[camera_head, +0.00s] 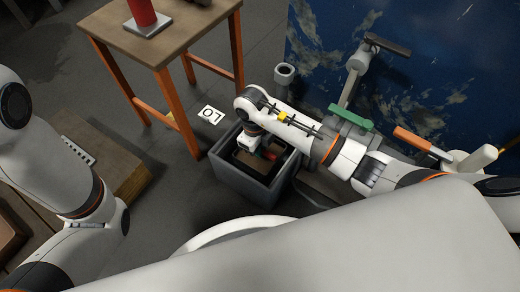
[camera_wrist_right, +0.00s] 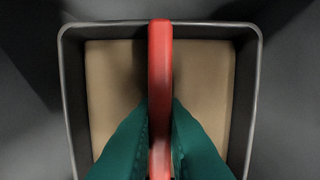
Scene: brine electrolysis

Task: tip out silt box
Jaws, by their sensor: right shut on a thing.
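The silt box is a dark grey open box with a flat tan fill; its rim (camera_wrist_right: 70,90) shows in the right wrist view. A red handle (camera_wrist_right: 160,60) spans the box from top to bottom of that view. The green fingers of my right gripper (camera_wrist_right: 160,140) are shut on this handle, one on each side. In the head view my right gripper (camera_head: 267,152) reaches down into a larger grey bin (camera_head: 238,182). The box is within the bin's opening, partly hidden by my wrist; I cannot tell whether it rests on the bottom. My left gripper is out of view.
A wooden table with orange legs (camera_head: 178,108) stands behind and left of the bin. A white floor card (camera_head: 211,114) lies near it. A grey fixture with a green part (camera_head: 350,117) stands right. A wooden platform (camera_head: 115,160) lies left. Floor between platform and bin is clear.

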